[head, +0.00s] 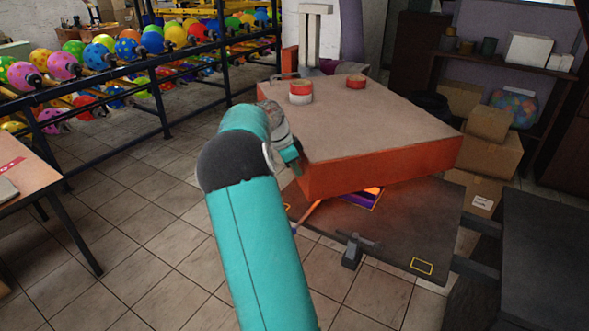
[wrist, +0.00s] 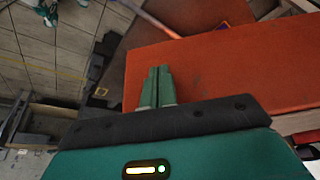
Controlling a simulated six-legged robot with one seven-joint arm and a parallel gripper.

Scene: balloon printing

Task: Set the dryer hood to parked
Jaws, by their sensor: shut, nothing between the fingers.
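The dryer hood (head: 375,135) is a large orange-red box with a dusty flat top, seen in the head view at centre right. It stands turned at an angle over a dark table (head: 425,225). Its orange side (wrist: 225,75) fills the right of the wrist view. In the head view my arm hides most of the gripper.
A purple-edged frame with a glowing orange patch (head: 368,196) lies under the hood. Balloon racks (head: 165,95) stand at the back left, cardboard boxes (head: 495,150) at right.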

